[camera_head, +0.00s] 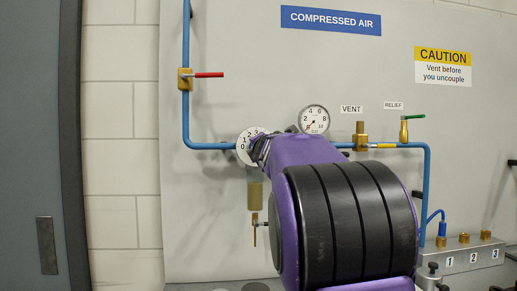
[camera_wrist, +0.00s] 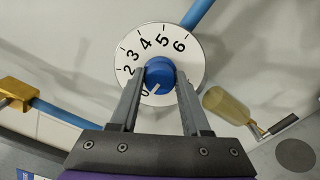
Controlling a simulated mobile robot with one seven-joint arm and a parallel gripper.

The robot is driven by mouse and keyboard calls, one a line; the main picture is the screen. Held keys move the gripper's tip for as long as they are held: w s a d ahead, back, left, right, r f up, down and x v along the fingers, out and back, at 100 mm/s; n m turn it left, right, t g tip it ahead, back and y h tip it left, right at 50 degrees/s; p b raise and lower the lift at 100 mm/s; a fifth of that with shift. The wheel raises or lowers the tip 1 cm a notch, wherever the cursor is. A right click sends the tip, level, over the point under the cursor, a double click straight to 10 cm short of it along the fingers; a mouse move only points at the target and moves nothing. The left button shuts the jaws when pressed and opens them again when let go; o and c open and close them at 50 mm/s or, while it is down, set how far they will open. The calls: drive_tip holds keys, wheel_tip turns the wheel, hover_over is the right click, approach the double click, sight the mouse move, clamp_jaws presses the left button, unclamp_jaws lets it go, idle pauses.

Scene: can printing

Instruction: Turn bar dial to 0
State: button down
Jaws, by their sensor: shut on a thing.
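The bar dial is a white round plate (camera_wrist: 190,63) with numbers along its rim and a blue knob (camera_wrist: 160,72) at its centre. In the wrist view a white pointer mark on the knob points down-left, close to the 0. My gripper (camera_wrist: 160,77) has one finger on each side of the knob and is shut on it. The 1 is hidden behind the left finger. In the head view the dial plate (camera_head: 243,145) shows at the left of my gripper (camera_head: 262,149), which hides the knob and the plate's right part.
A red-handled valve (camera_head: 186,79) is on the blue pipe at upper left. Vent valve (camera_head: 360,138) and green-handled relief valve (camera_head: 404,131) are at right. An amber bowl (camera_wrist: 226,104) hangs near the dial.

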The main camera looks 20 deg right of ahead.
idle(0.3)
drive_tip(key=shift+c, duration=1.8)
unclamp_jaws()
drive_tip(key=shift+s, duration=0.1)
